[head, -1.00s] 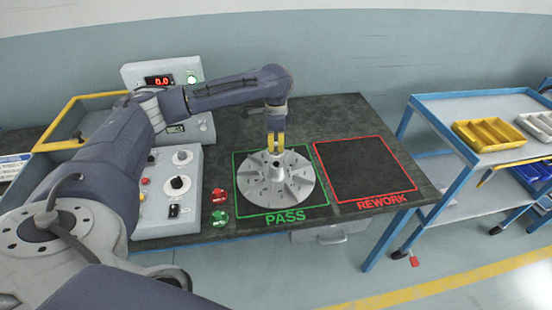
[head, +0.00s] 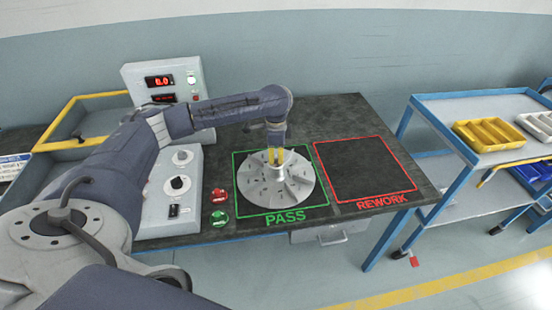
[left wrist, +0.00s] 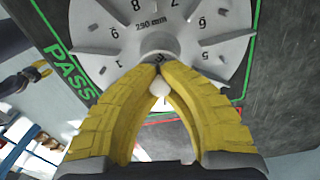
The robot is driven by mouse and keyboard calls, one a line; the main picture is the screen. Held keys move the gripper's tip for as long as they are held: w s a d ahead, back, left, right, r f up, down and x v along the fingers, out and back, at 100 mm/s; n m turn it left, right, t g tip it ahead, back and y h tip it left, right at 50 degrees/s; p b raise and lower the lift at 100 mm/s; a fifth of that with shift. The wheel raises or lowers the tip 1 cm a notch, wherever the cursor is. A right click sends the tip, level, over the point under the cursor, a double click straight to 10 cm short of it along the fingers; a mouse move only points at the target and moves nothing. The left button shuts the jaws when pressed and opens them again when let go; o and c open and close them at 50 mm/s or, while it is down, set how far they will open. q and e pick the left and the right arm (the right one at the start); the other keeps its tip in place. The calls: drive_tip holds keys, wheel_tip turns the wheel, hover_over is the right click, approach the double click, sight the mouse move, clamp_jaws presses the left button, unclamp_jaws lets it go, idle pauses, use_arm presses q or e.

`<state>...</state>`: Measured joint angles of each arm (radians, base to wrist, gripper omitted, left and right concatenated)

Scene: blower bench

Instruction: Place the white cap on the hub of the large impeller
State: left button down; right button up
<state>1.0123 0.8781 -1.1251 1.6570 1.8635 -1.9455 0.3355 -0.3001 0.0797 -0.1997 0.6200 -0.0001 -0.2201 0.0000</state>
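The large impeller (head: 296,190) is a grey bladed disc marked 230 mm. It lies flat inside the green PASS square. My left gripper (head: 276,161) points down over the middle of the impeller. In the left wrist view, its yellow fingers (left wrist: 160,70) come together at the tips near the raised hub (left wrist: 160,42). The small white cap (left wrist: 158,88) shows between these fingers, which are shut on it. Whether the cap touches the hub is hidden. What looks like my right gripper (left wrist: 42,70) shows small at the left edge of the wrist view, its opening unclear.
The red REWORK square (head: 365,170) to the right is empty. A grey control box (head: 170,205) and red and green buttons (head: 219,205) are on the left. A blue cart (head: 460,115) with trays stands to the right of the bench.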

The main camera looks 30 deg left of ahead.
sight(276, 156)
use_arm(q)
drive_tip(key=shift+f, duration=0.1)
drive_tip(key=c, duration=2.1)
unclamp_jaws()
drive_tip(key=o, duration=0.5)
wheel_tip(276, 156, up, 12)
